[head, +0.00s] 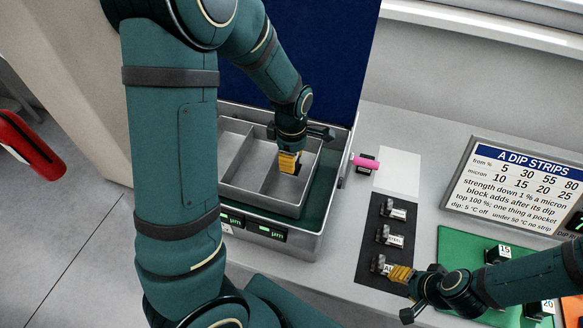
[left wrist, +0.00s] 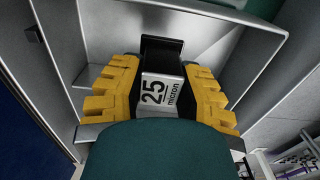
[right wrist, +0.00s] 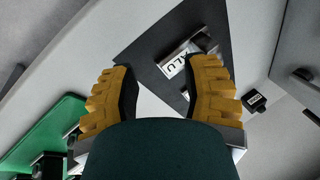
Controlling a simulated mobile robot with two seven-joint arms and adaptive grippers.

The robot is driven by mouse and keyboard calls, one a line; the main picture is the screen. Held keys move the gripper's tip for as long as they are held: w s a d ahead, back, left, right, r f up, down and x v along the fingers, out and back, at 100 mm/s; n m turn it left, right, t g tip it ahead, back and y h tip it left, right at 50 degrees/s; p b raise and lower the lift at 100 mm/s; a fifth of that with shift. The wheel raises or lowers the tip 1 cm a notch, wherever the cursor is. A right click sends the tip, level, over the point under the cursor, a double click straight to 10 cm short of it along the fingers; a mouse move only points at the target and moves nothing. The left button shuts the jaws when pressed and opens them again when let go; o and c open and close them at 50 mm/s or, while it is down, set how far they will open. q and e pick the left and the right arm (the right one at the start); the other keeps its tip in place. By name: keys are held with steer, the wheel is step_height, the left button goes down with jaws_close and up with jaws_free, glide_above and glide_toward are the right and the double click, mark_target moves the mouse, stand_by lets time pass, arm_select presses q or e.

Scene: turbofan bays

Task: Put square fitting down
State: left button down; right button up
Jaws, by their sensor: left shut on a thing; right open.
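My left gripper (head: 289,162) is shut on a black block with a white "25 micron" label (left wrist: 163,90). It holds the block low in the right compartment of the grey divided tray (head: 262,198); whether the block touches the floor there is unclear. My right gripper (head: 400,273) is open, its fingers at the front fitting labelled "ALU" (head: 380,264). In the right wrist view this metal fitting (right wrist: 178,62) lies beyond the fingertips, near the right finger. Two more fittings, the middle one (head: 388,236) and the back one (head: 394,210), sit on the black mat (head: 364,262). I cannot tell which is square.
A green mat (head: 455,248) at the right carries black numbered blocks (head: 497,254). A "A DIP STRIPS" sign (head: 519,188) stands behind it. A dark blue panel (head: 330,60) rises behind the tray.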

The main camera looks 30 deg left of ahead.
arm_select(q)
step_height(320, 180, down, 4)
steer(key=shift+r, duration=0.2)
arm_select(e)
steer(key=shift+f, duration=0.1)
arm_select(q)
steer(key=shift+w+f, duration=0.1)
steer(key=shift+f, duration=0.05)
steer(key=shift+f+b, duration=0.2)
steer(key=shift+b, duration=0.1)
arm_select(e)
steer(key=shift+f, duration=0.15)
arm_select(q)
steer(key=c, duration=0.7)
jaws_free()
steer(key=shift+c, duration=0.2)
steer(key=shift+r, duration=0.1)
